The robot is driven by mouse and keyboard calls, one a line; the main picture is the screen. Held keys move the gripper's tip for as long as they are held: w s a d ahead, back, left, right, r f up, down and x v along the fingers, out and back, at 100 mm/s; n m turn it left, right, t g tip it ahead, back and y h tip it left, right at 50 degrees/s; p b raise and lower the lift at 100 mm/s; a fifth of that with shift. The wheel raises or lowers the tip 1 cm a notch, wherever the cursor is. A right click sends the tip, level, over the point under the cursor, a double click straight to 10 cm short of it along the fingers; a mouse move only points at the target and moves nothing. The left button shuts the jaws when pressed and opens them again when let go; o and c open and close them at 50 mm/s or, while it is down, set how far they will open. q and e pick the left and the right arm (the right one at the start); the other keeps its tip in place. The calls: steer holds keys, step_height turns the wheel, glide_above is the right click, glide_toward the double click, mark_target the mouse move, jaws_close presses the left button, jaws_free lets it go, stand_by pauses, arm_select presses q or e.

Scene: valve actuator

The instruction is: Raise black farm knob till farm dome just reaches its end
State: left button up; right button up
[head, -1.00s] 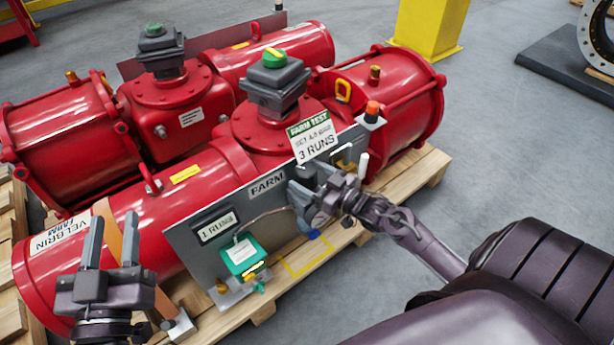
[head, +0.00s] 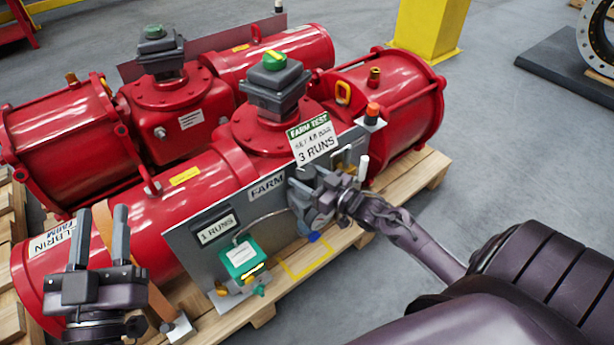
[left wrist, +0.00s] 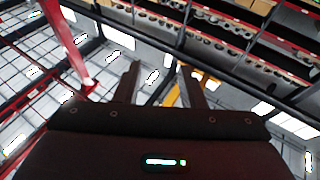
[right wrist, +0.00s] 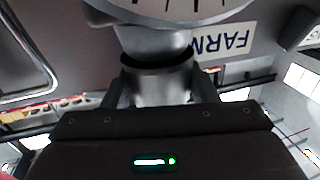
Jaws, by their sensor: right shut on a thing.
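The black farm knob (right wrist: 158,62) is a dark collar under the round gauge (right wrist: 170,8) in the right wrist view. My right gripper (right wrist: 155,88) is shut around the grey knob body there, from below. In the head view my right gripper (head: 328,197) is at the FARM panel (head: 190,250) and mostly hides the knob. The farm dome (head: 275,60), green with a yellow mark, sits on the dark box atop the front red actuator. My left gripper (head: 98,235) is open and empty at lower left; its spread fingers show in the left wrist view (left wrist: 160,85).
A card (head: 314,140) reads "FARM TEST" and "3 RUNS"; a counter (head: 216,229) reads "1 RUNS". A green box (head: 241,257) sits below it. A second red actuator (head: 170,92) stands behind. An orange-topped button (head: 373,110) is right of the panel.

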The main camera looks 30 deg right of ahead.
arm_select(q)
step_height(320, 180, down, 14)
steer(key=s+g+y+p, duration=0.2)
steer(key=g, duration=0.5)
arm_select(e)
steer(key=shift+r+m+h, duration=0.1)
steer(key=shift+m+h, duration=0.3)
steer(key=shift+h, duration=0.2)
steer(key=shift+h+p, duration=0.3)
steer(key=shift+p, duration=0.1)
steer(key=shift+m+t+h+p, duration=0.3)
steer(key=shift+m+h+p, duration=0.15)
steer(key=shift+m+h, duration=0.05)
arm_select(q)
steer(key=s+a+f+g+y, duration=0.1)
steer(key=s+f+g+y, duration=0.2)
steer(key=s+f+g, duration=0.4)
step_height(320, 180, down, 5)
steer(key=shift+s+a+r, duration=0.1)
steer(key=shift+s+a, duration=0.25)
steer(key=shift+s, duration=0.8)
arm_select(e)
steer(key=o, duration=1)
